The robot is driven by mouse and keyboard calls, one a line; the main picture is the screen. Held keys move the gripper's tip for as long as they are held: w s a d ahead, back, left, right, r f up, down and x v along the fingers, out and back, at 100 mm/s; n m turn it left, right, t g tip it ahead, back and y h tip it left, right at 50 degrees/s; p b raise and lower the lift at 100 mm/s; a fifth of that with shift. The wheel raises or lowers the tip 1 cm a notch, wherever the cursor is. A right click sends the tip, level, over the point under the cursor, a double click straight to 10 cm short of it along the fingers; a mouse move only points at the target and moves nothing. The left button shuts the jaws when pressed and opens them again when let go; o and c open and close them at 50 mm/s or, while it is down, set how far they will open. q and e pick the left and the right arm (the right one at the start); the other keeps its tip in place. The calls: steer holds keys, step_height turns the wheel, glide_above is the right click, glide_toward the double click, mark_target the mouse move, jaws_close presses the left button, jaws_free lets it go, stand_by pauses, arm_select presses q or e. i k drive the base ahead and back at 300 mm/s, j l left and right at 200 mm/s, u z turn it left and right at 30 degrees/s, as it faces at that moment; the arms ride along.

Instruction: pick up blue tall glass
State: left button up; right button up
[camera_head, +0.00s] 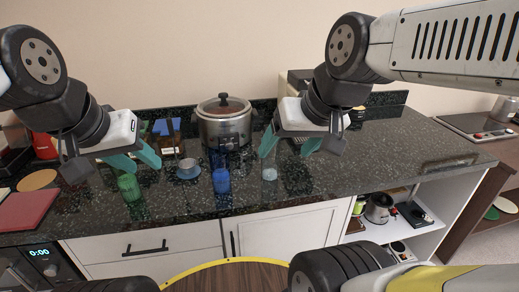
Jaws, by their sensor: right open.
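The blue tall glass (220,173) stands upright near the front of the dark counter, between my two grippers. My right gripper (286,156) is open and empty, to the right of the blue glass and apart from it. Its teal fingers hang above a short pale glass (269,173). My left gripper (147,168) is to the left of the blue glass, with its teal fingers spread and nothing visible between them. A green glass (129,188) stands below and left of the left gripper's fingers.
A blue-topped item (167,128) is at the back. A red board (27,210) lies at far left. The counter (370,150) is clear to the right.

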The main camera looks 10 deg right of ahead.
mark_target(220, 172)
steer(key=z, duration=0.4)
steer(key=j+z, duration=0.1)
steer(key=z, duration=0.7)
steer(key=j+z, duration=0.1)
steer(key=z, duration=0.7)
steer(key=k+j+z, duration=0.2)
steer(key=k+j, duration=0.6)
steer(key=k, duration=0.05)
